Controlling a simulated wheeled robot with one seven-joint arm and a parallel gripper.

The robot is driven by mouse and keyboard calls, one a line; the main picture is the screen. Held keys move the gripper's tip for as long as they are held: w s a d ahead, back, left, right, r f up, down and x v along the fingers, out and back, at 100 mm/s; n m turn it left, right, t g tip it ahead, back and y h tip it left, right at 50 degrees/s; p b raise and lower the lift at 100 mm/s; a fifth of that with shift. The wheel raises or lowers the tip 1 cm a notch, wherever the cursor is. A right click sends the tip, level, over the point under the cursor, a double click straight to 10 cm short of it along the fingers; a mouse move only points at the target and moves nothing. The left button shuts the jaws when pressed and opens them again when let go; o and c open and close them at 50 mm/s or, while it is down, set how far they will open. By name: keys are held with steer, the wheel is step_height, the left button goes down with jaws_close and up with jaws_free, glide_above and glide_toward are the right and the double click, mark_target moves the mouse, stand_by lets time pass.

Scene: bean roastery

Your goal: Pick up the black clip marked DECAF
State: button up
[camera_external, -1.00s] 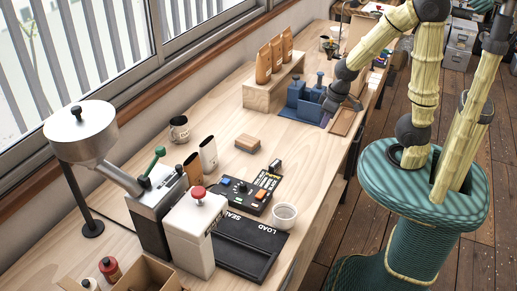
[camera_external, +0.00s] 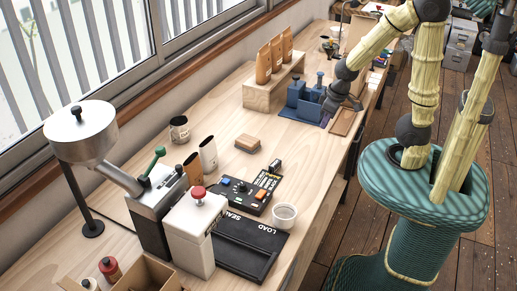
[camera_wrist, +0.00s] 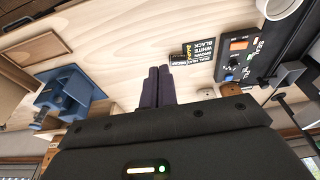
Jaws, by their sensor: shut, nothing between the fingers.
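A small black piece (camera_external: 275,166), likely the clip, lies on the wooden bench by the top corner of the control panel. It shows in the wrist view as a dark piece with yellow marks (camera_wrist: 178,58) at the left end of a printed black card (camera_wrist: 201,50). Its lettering is too small to read. My gripper (camera_external: 327,117) is over the bench beside the blue fixture, well away from the black piece. In the wrist view my gripper's dark fingers (camera_wrist: 158,72) are together and empty, left of the piece in the picture.
The blue fixture (camera_external: 301,105) stands close to my gripper, with a wooden tray (camera_external: 342,122) to its right. The control panel (camera_external: 240,195), a white cup (camera_external: 284,215) and a wooden block (camera_external: 248,143) surround the black piece.

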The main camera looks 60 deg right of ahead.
steer(key=o, duration=1.7)
